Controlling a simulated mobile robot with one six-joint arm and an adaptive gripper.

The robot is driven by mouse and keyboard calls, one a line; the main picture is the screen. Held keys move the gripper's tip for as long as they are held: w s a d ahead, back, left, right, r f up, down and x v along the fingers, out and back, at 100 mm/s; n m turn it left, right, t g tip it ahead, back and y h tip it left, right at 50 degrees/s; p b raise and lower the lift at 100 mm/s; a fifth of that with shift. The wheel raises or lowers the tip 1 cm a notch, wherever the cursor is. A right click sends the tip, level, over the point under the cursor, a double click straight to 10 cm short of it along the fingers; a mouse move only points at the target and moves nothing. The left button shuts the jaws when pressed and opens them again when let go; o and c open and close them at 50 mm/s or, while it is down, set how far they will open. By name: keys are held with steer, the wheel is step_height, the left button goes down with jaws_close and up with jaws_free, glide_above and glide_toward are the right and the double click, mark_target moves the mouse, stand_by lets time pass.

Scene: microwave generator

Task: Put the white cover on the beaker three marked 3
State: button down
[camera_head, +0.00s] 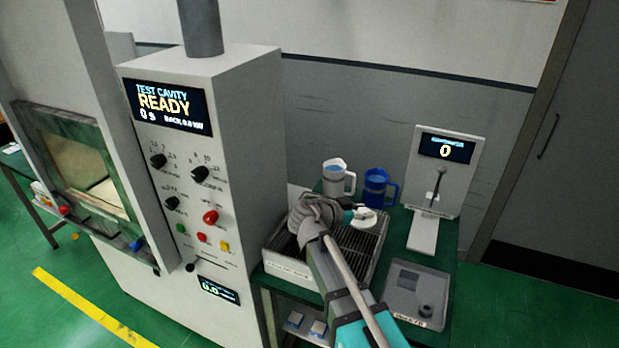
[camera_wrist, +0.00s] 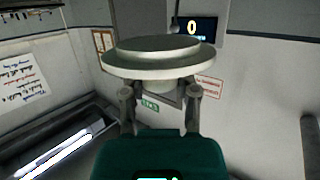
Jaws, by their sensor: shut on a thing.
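My gripper (camera_head: 352,213) is shut on the white cover (camera_head: 366,218), above the slatted rack. In the wrist view the cover (camera_wrist: 158,62) is a round stepped disc, held between the two fingers of my gripper (camera_wrist: 160,98). A white beaker with a handle (camera_head: 338,178) stands behind the rack, left of a blue beaker with a handle (camera_head: 377,188). The cover is apart from both, in front of them. No number 3 can be read on either beaker. My arm hides part of the rack and bench.
The slatted rack (camera_head: 290,267) sits on the green bench. To its right stand a grey instrument with a "0" display (camera_head: 447,150) and a grey tray (camera_head: 405,307) holding a small dark cup. The tall test cavity machine (camera_head: 243,180) borders the left.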

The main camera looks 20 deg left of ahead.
steer(key=w+a+r+n+t+y+p, duration=0.1)
steer(key=w+a+r+y+p, duration=0.1)
steer(key=a, duration=0.6)
steer(key=w+a+r+n+t+y+p, duration=0.1)
steer(key=w+a+r+n+p, duration=0.1)
steer(key=a, duration=0.6)
steer(key=shift+a+r+n+t+y, duration=0.15)
steer(key=shift+r+n+t+y, duration=0.15)
steer(key=shift+y, duration=0.1)
steer(key=shift+f, duration=0.2)
steer(key=shift+f+b, duration=2.5)
steer(key=shift+f, duration=0.05)
steer(key=shift+f+b, duration=0.55)
steer(key=shift+f, duration=0.05)
steer(key=shift+c, duration=1.4)
jaws_free()
